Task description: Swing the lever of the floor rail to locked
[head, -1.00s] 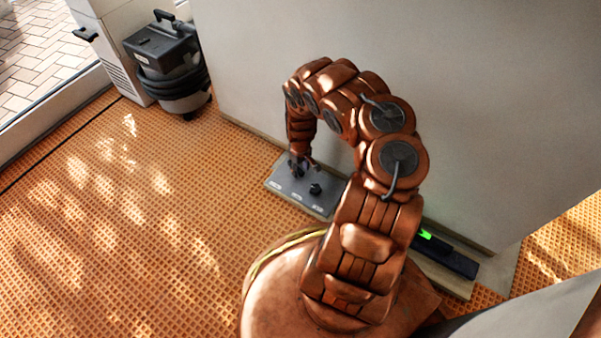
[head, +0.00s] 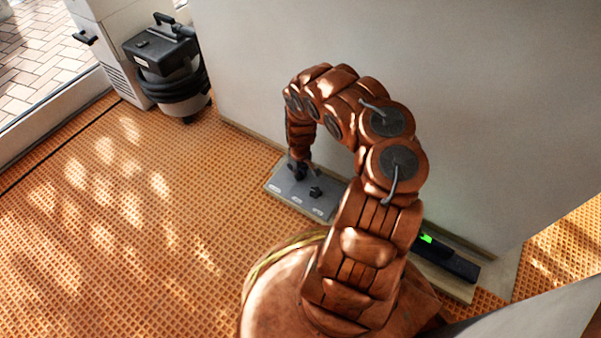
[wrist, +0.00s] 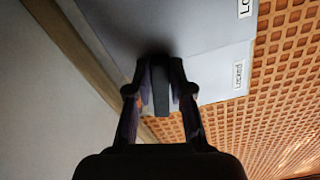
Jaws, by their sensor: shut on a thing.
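The floor rail's grey plate (head: 275,185) lies on the floor along the foot of the wall, with small white labels on its front edge. My gripper (head: 298,172) reaches down to the plate's left part. In the wrist view my gripper (wrist: 156,75) is shut on a dark upright lever (wrist: 159,92), with one finger on each side. A label reading "Locked" (wrist: 238,76) sits on the plate edge near the lever. The lever's base is in shadow, so I cannot tell its exact angle.
A dark knob (head: 315,192) stands on the plate right of my gripper. A black bar (head: 458,263) with a green light lies farther right by the wall (head: 480,120). A black-and-grey vacuum (head: 170,65) stands at the back left. The orange grid floor (head: 100,230) is open at left.

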